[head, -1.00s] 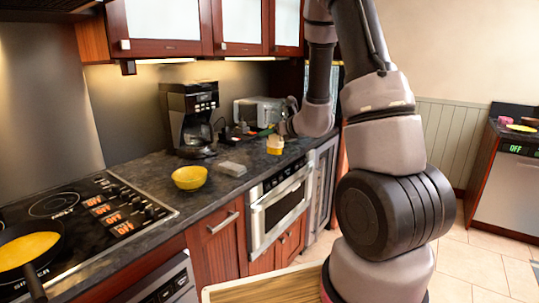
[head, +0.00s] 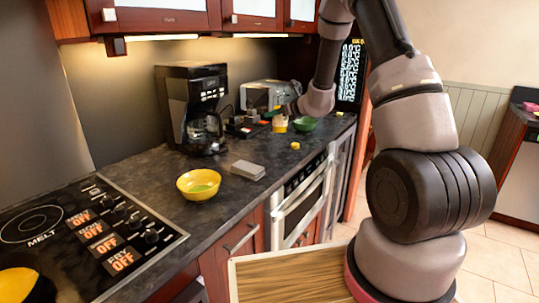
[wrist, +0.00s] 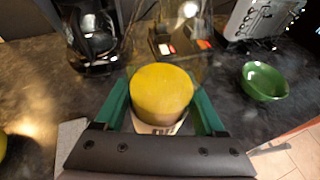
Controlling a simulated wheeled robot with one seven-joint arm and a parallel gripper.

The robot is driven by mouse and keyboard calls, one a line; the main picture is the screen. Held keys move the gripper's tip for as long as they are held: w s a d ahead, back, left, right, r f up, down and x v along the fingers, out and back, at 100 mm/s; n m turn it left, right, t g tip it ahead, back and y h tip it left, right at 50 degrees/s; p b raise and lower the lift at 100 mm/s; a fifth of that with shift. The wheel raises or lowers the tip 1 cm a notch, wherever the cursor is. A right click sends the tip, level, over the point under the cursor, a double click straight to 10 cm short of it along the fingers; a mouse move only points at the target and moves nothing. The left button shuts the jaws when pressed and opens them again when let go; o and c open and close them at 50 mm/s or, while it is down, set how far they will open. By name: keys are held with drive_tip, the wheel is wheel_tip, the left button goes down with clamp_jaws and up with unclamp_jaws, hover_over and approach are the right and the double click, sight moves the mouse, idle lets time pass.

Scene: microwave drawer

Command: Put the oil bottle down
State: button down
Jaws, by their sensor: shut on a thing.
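The oil bottle (wrist: 162,92) shows in the wrist view as a round yellow top between the two green fingers of my gripper (wrist: 163,110). The gripper is shut on it. In the head view the bottle (head: 280,124) is a small yellow shape beside the end of my arm, over the far part of the dark counter (head: 140,180). Its lower part is mostly hidden in the wrist view. I cannot tell whether its base touches the counter.
A green bowl (wrist: 265,81) stands right of the bottle. A toaster (head: 268,95) and a coffee maker (head: 192,108) stand behind. A yellow bowl (head: 199,184), a grey block (head: 248,170) and a small yellow piece (head: 295,145) lie nearer. Bare counter lies between them.

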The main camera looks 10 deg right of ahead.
drive_tip(key=w+a+f+n, duration=0.1)
drive_tip(key=w+a+f, duration=0.15)
drive_tip(key=w, duration=0.25)
drive_tip(key=shift+y, duration=0.4)
drive_tip(key=shift+s+a+f, duration=0.1)
drive_tip(key=shift+a+f, duration=0.1)
drive_tip(key=shift+f, duration=1.3)
drive_tip(key=shift+a+f, duration=0.15)
drive_tip(key=shift+f, duration=1.3)
drive_tip(key=shift+s+a+f, duration=0.1)
drive_tip(key=shift+a+f, duration=0.1)
drive_tip(key=shift+f, duration=1.3)
unclamp_jaws()
drive_tip(key=shift+f, duration=0.15)
